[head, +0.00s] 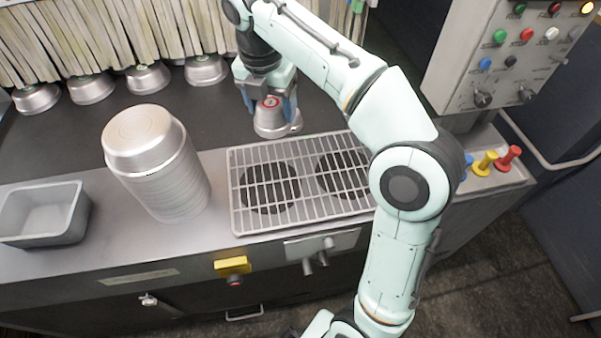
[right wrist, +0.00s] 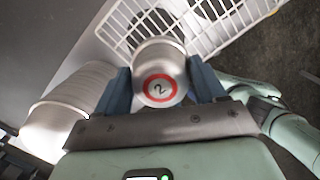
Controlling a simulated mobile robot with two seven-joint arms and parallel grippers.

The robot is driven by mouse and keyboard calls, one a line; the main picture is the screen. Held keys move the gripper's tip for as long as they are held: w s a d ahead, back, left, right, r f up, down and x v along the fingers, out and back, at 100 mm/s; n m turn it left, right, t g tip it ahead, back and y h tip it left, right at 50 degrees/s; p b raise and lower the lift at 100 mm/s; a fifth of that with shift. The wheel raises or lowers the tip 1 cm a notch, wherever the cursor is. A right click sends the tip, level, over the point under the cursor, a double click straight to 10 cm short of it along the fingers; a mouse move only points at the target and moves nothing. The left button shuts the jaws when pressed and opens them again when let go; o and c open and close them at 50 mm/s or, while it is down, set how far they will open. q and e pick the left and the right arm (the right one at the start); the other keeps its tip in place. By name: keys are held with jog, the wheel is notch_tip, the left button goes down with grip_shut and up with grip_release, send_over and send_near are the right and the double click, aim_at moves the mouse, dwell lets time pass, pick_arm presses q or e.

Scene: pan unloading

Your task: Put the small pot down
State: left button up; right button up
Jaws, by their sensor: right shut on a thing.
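The small pot (head: 272,122) is a silver metal cup with a red-ringed label bearing a 2. In the head view it is behind the wire grate, over the dark counter. I cannot tell whether its rim touches the counter. My right gripper (head: 268,104) is shut on it, one blue finger on each side. In the right wrist view the pot (right wrist: 160,72) sits between the blue fingers with its label facing the camera. My left gripper is not in view.
A tall stack of silver pots (head: 165,175) stands left of the wire grate (head: 235,190). A grey tray (head: 75,225) is at far left. Several upturned small pots (head: 148,79) line the back below the pale slats. A control panel (head: 500,60) is at right. Dark counter left of my gripper is clear.

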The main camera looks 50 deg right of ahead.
pick_arm(q)
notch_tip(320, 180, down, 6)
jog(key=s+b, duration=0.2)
jog(key=b, duration=0.3)
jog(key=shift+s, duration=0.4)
pick_arm(e)
jog(key=shift+f, duration=9.75)
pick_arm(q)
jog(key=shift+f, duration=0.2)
pick_arm(e)
jog(key=shift+f, duration=0.1)
jog(key=o, duration=1)
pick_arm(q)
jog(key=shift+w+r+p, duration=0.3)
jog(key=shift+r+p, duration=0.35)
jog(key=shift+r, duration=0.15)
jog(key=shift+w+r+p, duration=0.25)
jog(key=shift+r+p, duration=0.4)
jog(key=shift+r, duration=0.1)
pick_arm(e)
jog(key=shift+s+a+r, duration=0.1)
jog(key=shift+a+r, duration=0.1)
jog(key=shift+r, duration=1.85)
jog(key=shift+s+a+r, duration=0.1)
jog(key=shift+a+r, duration=0.15)
jog(key=shift+r, duration=1.75)
jog(key=shift+s+a+r, duration=0.1)
jog(key=shift+a+r, duration=0.1)
jog(key=shift+r, duration=1.85)
